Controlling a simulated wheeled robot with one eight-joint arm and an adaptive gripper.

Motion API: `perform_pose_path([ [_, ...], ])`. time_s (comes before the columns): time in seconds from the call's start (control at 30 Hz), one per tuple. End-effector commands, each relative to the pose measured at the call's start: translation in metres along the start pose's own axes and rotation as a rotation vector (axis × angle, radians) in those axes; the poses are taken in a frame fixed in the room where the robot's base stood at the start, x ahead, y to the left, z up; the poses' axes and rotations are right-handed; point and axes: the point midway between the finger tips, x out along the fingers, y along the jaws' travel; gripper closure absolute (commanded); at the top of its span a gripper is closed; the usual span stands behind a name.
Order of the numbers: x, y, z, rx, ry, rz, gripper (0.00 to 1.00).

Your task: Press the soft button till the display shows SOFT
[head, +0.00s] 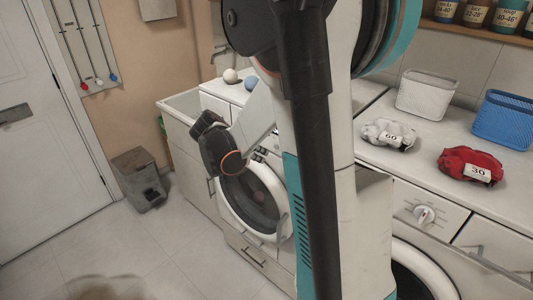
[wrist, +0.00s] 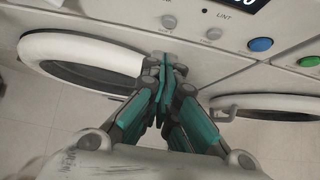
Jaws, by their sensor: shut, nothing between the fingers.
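My gripper (wrist: 168,68) is shut and empty in the wrist view, its fingertips close to the front panel of a white machine (wrist: 110,17). I cannot tell whether they touch it. Grey buttons (wrist: 213,33) sit on the panel, with a blue button (wrist: 261,44) and a green one (wrist: 309,61) to the right. In the head view my arm hides most of the panel above the round door (head: 246,198).
On the right counter (head: 440,207) are a white basket (head: 426,95), a blue basket (head: 503,120), a grey-white bundle tagged 60 (head: 388,134) and a red bundle tagged 30 (head: 470,165). A grey bin (head: 140,180) stands on the left floor, which is otherwise mostly clear.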

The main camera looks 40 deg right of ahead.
Motion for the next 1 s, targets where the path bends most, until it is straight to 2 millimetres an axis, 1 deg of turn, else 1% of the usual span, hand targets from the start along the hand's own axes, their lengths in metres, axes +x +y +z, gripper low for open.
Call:
perform_pose_path([
  [0.03, -0.017, 0.0, 0.003, -0.003, 0.0, 0.002, 1.0],
  [0.1, -0.033, 0.0, 0.003, -0.003, 0.001, 0.002, 1.0],
  [0.3, -0.07, 0.0, 0.002, -0.002, 0.001, 0.002, 1.0],
  [0.4, -0.081, -0.001, 0.002, -0.001, 0.001, 0.001, 1.0],
  [0.5, -0.088, -0.001, 0.001, -0.001, 0.001, 0.0, 1.0],
  [0.6, -0.091, 0.0, 0.001, -0.001, 0.001, 0.0, 1.0],
  [1.0, -0.091, -0.001, 0.001, 0.0, 0.002, 0.0, 1.0],
])
